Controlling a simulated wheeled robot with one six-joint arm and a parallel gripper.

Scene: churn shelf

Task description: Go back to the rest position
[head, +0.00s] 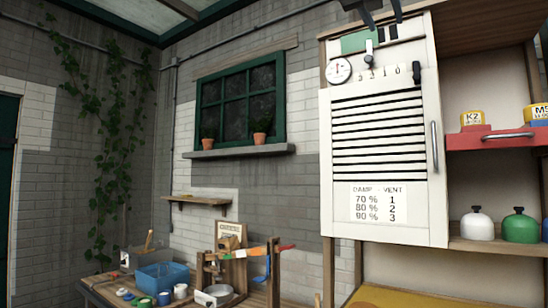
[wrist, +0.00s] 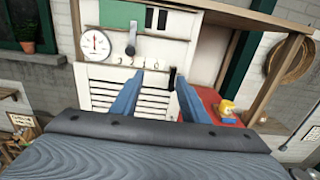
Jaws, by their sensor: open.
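My gripper (wrist: 160,88) shows in the wrist view as two blue fingers set apart, with nothing between them. It points towards the white louvred cabinet (wrist: 104,78), with a gap I cannot measure. In the head view the cabinet door (head: 378,210) is closed, with a handle at its right and a "DAMP - VENT" chart. Above the louvres are a round gauge (head: 339,71), a row of numbers with a black knob (head: 416,72), and a small lever (head: 369,62). Dark parts at the head view's top edge seem to be my gripper.
At lower left a workbench (head: 105,290) carries a blue bin (head: 162,276) and several small pots. A green window (head: 240,100) is behind.

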